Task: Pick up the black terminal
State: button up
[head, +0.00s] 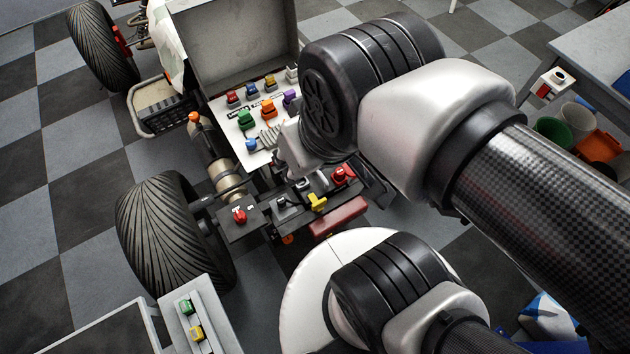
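A dark terminal (282,204) that looks black sits on the black mounting bar (262,213) at the rear of the stripped quad. On the same bar, a red terminal (240,216) is to its left. A yellow terminal (316,203) and another red one (343,174) are to its right. My arm reaches in from the right, and its wrist hangs over the bar's right end. My gripper (308,182) is mostly hidden below the wrist, close above the bar. I cannot make out its fingers clearly, nor whether it touches anything.
A panel (243,124) with several coloured connectors stands behind the bar, under an open grey box (235,45). A rear tyre (175,235) is to the left. A small strip (193,318) with green and yellow parts is at the lower left. A bench (590,60) is at the right.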

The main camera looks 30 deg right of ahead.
aim_at(281, 202)
jog(key=l+u, duration=0.3)
jog(key=k+l+u, duration=0.1)
jog(key=l+u, duration=0.2)
jog(key=k+l+u, duration=0.15)
jog(key=l+u, duration=0.15)
jog(key=l, duration=0.15)
jog(key=k+l+u, duration=0.15)
jog(key=l+u, duration=0.15)
